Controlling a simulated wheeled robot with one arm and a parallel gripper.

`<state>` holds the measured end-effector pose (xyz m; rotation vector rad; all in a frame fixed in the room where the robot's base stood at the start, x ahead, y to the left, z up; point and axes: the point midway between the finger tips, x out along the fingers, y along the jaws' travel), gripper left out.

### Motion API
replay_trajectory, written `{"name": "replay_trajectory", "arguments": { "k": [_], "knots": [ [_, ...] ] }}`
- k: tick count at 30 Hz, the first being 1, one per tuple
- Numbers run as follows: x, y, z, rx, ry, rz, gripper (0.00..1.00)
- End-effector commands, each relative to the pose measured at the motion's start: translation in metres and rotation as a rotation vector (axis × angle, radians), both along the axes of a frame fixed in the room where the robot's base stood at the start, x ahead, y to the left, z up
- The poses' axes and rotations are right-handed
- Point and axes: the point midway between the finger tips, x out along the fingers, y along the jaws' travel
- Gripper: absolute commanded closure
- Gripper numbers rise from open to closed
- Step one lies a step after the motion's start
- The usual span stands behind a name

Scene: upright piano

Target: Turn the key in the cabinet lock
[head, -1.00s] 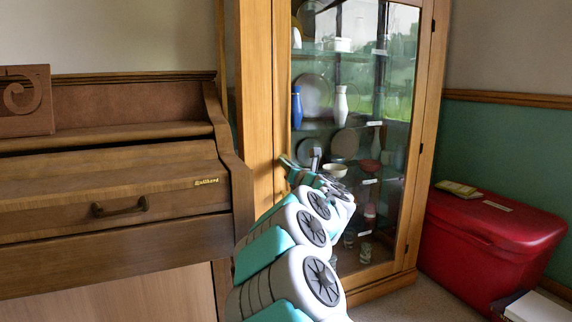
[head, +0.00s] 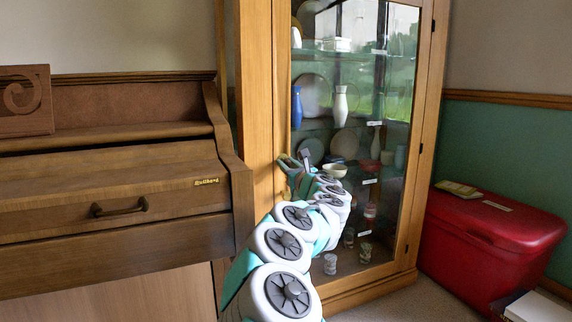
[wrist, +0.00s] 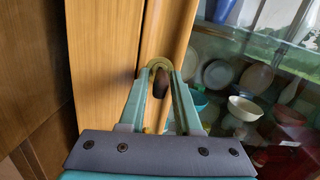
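The wooden cabinet (head: 262,110) with a glass door stands right of the piano. My gripper (head: 293,165) is at the left stile of its door, at mid height. In the wrist view my gripper (wrist: 161,75) is open, its two fingers apart and pointing at the wood. A brass-coloured arch (wrist: 158,63) shows at the fingertips, and a dark oval piece (wrist: 173,80) lies between the fingers, close to the right one. I cannot tell which of these is the key or the lock, nor whether a finger touches them. In the head view the fingers hide that spot.
Behind the glass, shelves hold plates, a blue vase (head: 296,107), a white vase (head: 340,107) and a white bowl (head: 334,170). The upright piano (head: 110,190) stands close on the left. A red chest (head: 480,235) stands on the right.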

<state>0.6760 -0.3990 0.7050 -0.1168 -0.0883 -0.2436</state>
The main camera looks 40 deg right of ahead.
Motion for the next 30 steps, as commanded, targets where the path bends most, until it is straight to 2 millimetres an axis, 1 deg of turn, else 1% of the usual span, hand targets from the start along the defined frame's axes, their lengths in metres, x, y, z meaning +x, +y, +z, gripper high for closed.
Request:
{"name": "replay_trajectory", "arguments": {
  "k": [1, 3, 5, 16, 30],
  "knots": [
    [0.000, 0.000, 0.000, 0.000, 0.000, 0.000, 0.61],
    [0.000, 0.000, 0.000, 0.000, 0.000, 0.000, 0.53],
    [0.000, 0.000, 0.000, 0.001, 0.000, 0.000, 0.47],
    [-0.003, 0.001, 0.000, 0.001, 0.000, -0.001, 0.47],
    [-0.026, 0.006, -0.002, -0.001, 0.000, -0.001, 0.47]
  ]
}}
